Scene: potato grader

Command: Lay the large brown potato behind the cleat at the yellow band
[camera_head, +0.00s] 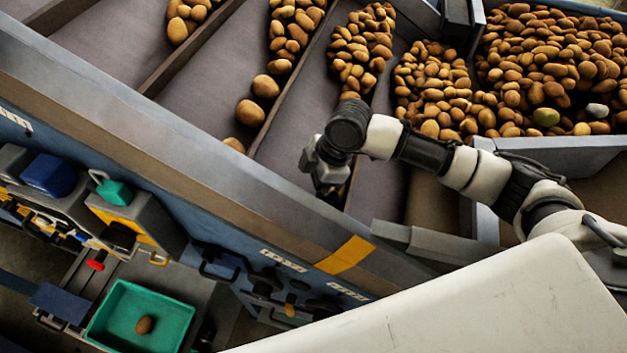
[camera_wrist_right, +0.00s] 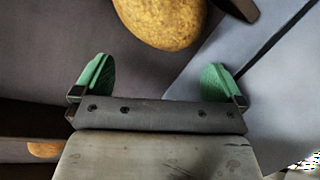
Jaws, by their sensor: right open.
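The yellow band (camera_head: 345,255) is painted across the grader's front side rail. A cleat (camera_head: 318,45) runs slantwise across the dark belt, left of my right gripper. My right gripper (camera_head: 328,190) hangs over the belt up from the band, seen from behind and above. In the wrist view its green fingertips (camera_wrist_right: 155,78) are spread, with nothing between them. A large yellow-brown potato (camera_wrist_right: 162,15) lies just beyond the fingertips, cut off by the top edge. In the head view I cannot tell which potato this is; the arm may hide it. My left gripper is not in view.
Loose potatoes (camera_head: 265,86) lie along the cleat on the left. Heaps of potatoes (camera_head: 360,50) fill the belt's far part, and a full bin (camera_head: 545,70) stands at the upper right. A green tray (camera_head: 182,320) at lower left holds one brown potato (camera_head: 145,325).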

